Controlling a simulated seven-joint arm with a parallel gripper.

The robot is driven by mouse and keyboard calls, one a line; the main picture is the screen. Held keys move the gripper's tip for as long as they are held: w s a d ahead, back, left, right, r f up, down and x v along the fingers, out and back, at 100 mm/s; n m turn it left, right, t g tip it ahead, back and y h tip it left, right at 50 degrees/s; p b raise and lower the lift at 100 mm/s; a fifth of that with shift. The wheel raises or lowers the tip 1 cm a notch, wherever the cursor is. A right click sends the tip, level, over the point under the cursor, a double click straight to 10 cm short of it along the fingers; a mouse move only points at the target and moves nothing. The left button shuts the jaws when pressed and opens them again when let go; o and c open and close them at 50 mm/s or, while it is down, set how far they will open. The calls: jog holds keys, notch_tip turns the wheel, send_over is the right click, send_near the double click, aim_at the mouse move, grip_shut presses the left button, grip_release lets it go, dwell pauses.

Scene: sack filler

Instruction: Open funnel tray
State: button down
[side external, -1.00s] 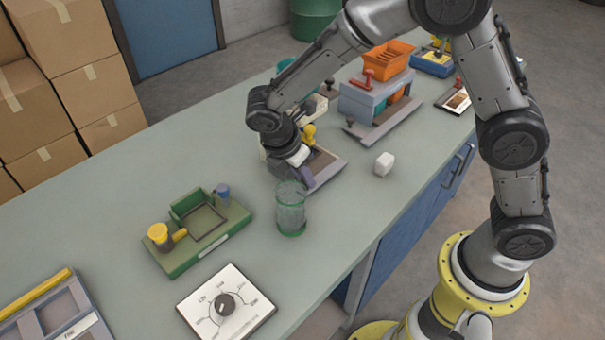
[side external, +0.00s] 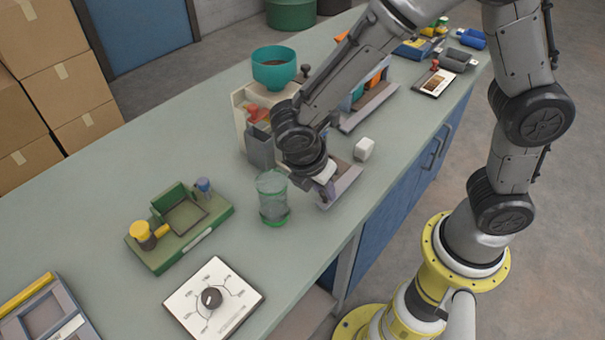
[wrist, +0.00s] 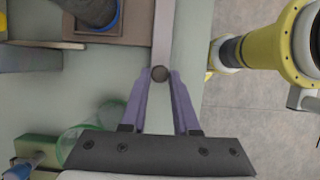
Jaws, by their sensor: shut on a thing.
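The sack filler (side external: 240,108) is a beige stand with a teal bowl (side external: 277,70) on top, a red part and a grey box at its front. In the side view my gripper (side external: 325,184) is low over the bench beside the filler, and my wrist hides the knob and much of the filler. I cannot tell how far the tray is open.
A clear green cup (side external: 272,198) stands close left of my gripper. A white cube (side external: 364,149) is to the right. A green fixture (side external: 180,228) and a white dial plate (side external: 213,298) are at the left front. The bench edge is close by.

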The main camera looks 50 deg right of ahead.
jog(key=shift+s+r, duration=0.1)
jog(key=shift+s, duration=0.25)
jog(key=c, duration=0.7)
grip_release()
jog(key=shift+o, duration=0.2)
jog(key=v, duration=1.3)
jog(key=shift+r, duration=0.35)
jog(key=shift+a, duration=0.1)
